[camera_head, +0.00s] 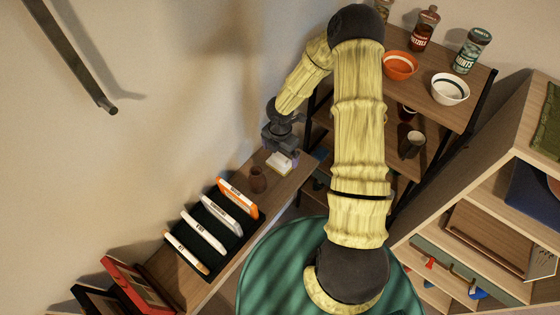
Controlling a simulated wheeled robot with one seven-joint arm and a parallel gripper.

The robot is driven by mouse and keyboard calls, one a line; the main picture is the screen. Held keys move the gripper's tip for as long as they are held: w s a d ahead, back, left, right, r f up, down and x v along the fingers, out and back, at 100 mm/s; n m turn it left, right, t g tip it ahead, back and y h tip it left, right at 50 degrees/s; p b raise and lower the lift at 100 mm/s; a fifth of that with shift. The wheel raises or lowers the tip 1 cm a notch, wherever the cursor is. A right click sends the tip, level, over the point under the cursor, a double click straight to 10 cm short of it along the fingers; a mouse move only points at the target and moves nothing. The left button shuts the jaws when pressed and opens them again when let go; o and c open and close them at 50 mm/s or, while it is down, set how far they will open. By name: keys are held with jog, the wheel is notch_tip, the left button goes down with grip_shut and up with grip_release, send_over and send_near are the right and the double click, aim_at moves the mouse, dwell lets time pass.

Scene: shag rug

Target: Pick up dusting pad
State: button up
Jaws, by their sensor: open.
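A small white and pale yellow block (279,162), which looks like the dusting pad, lies near the far end of the narrow wooden shelf by the wall. My gripper (278,150) points down right over it and is open. The gripper body hides the upper part of the pad. I cannot tell whether the fingers touch the pad or stand around it.
A wooden rack (425,92) with bowls and jars stands right of my arm.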

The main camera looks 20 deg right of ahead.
aim_at(280, 156)
jog(key=shift+f+p, duration=0.55)
jog(key=shift+f, duration=1.7)
jog(key=c, duration=0.9)
